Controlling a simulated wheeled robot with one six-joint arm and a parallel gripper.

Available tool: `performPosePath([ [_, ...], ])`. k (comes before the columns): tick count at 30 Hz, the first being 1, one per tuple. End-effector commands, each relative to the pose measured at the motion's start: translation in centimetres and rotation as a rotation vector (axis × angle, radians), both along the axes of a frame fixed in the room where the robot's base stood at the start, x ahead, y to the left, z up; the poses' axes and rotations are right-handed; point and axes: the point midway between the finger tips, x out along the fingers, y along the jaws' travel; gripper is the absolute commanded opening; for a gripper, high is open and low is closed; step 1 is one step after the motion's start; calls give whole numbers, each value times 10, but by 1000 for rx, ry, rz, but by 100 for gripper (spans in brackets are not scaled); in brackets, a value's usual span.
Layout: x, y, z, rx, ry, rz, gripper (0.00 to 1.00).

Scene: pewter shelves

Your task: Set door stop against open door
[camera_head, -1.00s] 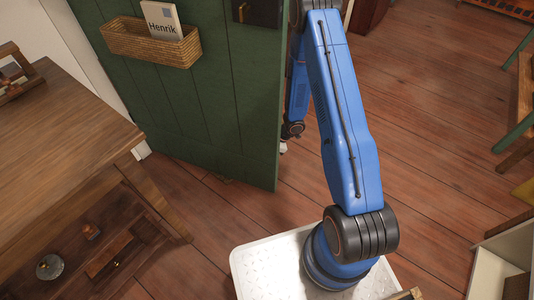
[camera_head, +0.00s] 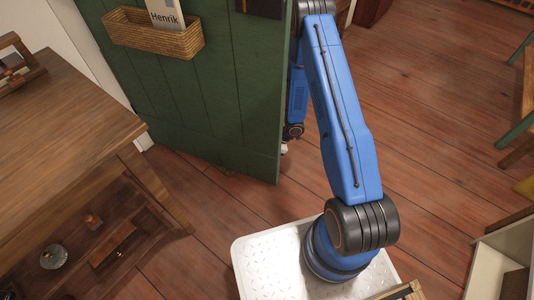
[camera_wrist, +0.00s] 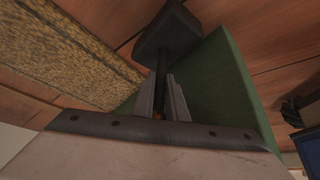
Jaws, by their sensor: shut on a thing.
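The green door (camera_head: 215,110) stands open in the head view, with a wicker basket on its face. It also shows behind my gripper in the wrist view (camera_wrist: 232,95). My gripper (camera_wrist: 161,88) is shut on the thin dark shaft of what looks like the door stop, whose dark block (camera_wrist: 166,34) is beyond the fingertips. The block is close to the green door in the wrist view; I cannot tell whether they touch. In the head view the door hides my gripper and the door stop.
A wooden table (camera_head: 70,120) with a lower shelf stands left of the door. A coarse woven mat (camera_wrist: 70,50) shows on the floor in the wrist view. A pale shelf unit (camera_head: 498,262) is at the lower right. Plank floor (camera_head: 430,130) is clear right of my arm.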

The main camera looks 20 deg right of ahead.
Motion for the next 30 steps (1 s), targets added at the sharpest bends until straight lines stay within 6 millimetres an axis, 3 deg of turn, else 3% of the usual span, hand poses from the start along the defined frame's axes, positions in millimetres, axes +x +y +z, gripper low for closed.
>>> performPosePath([
  [11, 1, 0, -2, 1, -1, 0, 0],
  [12, 0, 0, -3, 0, 0, -1, 17],
  [14, 0, 0, -2, 0, 0, -1, 31],
  [24, 0, 0, -1, 0, -1, 0, 31],
  [30, -1, -9, 15, 0, -1, -2, 31],
])
